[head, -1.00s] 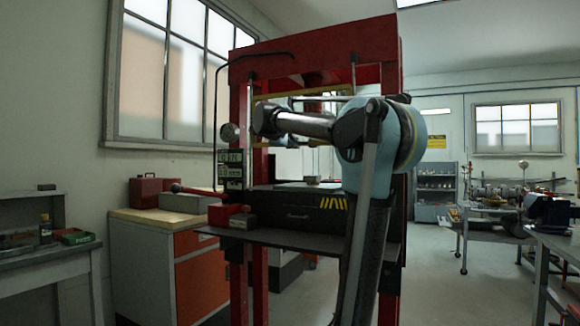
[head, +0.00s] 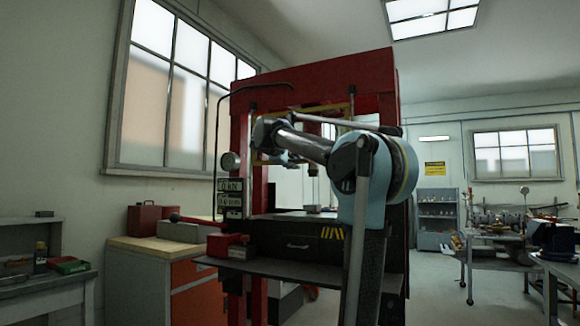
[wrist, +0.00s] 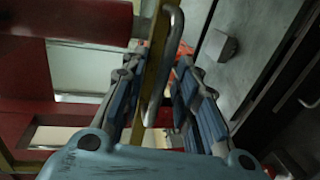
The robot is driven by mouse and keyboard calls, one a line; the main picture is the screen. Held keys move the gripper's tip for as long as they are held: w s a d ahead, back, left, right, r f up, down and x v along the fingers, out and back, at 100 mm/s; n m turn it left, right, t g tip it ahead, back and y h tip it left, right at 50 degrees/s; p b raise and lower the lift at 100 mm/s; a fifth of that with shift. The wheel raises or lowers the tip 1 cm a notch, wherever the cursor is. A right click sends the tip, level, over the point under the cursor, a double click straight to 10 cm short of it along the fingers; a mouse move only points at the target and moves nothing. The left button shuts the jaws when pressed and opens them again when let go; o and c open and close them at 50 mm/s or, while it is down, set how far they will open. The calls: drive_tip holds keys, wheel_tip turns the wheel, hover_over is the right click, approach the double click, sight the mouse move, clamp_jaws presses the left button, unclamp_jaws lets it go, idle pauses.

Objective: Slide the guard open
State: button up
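The guard is a yellow-edged frame (head: 338,107) on the front of the red press (head: 310,84), partly hidden behind my arm in the head view. In the wrist view, its yellow edge bar (wrist: 152,70) runs up between my fingers, with a bent metal handle (wrist: 172,52) beside it. My gripper (wrist: 162,58) is open, with one blue-padded finger on each side of the bar and handle. I cannot tell whether either finger touches the handle. In the head view my gripper is mostly hidden by my arm.
A dark press table (head: 310,262) sticks out below the guard. A gauge (head: 231,162) and displays (head: 231,197) are on the press's left post. A wooden-topped cabinet (head: 150,245) stands left, and workbenches (head: 548,262) stand right. Floor shows between the press and these benches.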

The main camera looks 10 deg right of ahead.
drive_tip(key=v, duration=1.2)
drive_tip(key=shift+w, duration=0.1)
idle(0.4)
drive_tip(key=s+d+f+m+g+y, duration=0.15)
drive_tip(key=s+d+f, duration=0.35)
drive_tip(key=f, duration=0.7)
drive_tip(key=s+d+f+m+g+y, duration=0.1)
drive_tip(key=s+d+f+m+g, duration=0.15)
drive_tip(key=s+f, duration=0.6)
drive_tip(key=s+d+f+m+g+y, duration=0.1)
drive_tip(key=s+d+f+m+g, duration=0.2)
drive_tip(key=f, duration=1.1)
drive_tip(key=s+a+f+m+g+y, duration=0.1)
drive_tip(key=s+f+y, duration=0.1)
drive_tip(key=s+f, duration=0.4)
drive_tip(key=s+a+f+m+g+y, duration=0.1)
drive_tip(key=s+f, duration=0.6)
drive_tip(key=f, duration=0.8)
drive_tip(key=s+a+f+m+g+y, duration=0.1)
drive_tip(key=s+a+f+y, duration=0.1)
drive_tip(key=s+f, duration=0.4)
wheel_tip(320, 180, down, 4)
drive_tip(key=shift+s+a+f+m+y, duration=0.15)
drive_tip(key=shift+a+f+m+y, duration=0.05)
drive_tip(key=shift+a+m+y, duration=0.15)
